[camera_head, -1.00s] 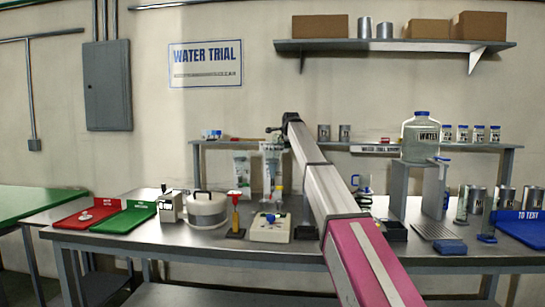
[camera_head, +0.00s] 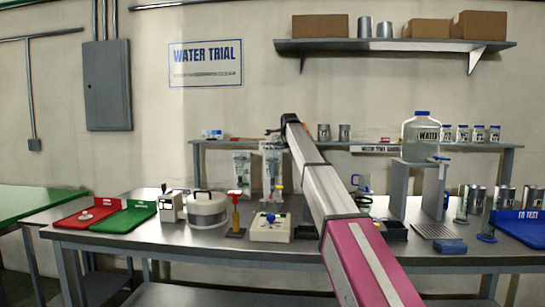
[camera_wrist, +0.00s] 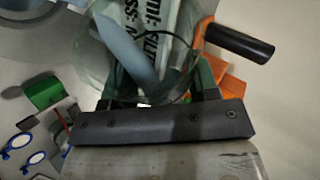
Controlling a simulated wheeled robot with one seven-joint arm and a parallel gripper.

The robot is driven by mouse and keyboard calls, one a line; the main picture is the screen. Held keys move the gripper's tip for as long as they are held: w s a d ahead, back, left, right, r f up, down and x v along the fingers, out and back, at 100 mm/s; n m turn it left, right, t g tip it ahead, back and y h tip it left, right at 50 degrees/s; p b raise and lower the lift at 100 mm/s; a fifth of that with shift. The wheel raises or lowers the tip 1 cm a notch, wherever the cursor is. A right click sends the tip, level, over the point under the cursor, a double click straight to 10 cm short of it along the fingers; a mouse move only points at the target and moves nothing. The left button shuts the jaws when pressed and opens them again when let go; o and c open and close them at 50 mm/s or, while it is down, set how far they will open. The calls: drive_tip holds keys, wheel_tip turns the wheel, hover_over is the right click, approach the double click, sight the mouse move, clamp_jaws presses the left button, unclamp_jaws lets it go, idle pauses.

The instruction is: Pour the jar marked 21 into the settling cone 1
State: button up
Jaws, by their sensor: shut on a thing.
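Two clear settling cones stand side by side against the back shelf in the head view, the left cone (camera_head: 242,172) and the right cone (camera_head: 271,172). I cannot read which is cone 1. My gripper (camera_wrist: 155,88) is shut on a clear round glass vessel (camera_wrist: 88,62), probably the jar; no 21 is readable. Printed lettering and a blue-grey band show within or through the glass, so I cannot tell its contents. In the head view, my gripper (camera_head: 272,131) is small, just above the right cone. Whether liquid is flowing cannot be seen.
Below the cones stand a white device with a blue knob (camera_head: 270,226) and a red-and-yellow tool (camera_head: 236,212). A large water bottle (camera_head: 422,138) stands on a riser at right. Several small jars line the back shelf.

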drive_tip(key=shift+r, duration=0.1)
idle(0.6)
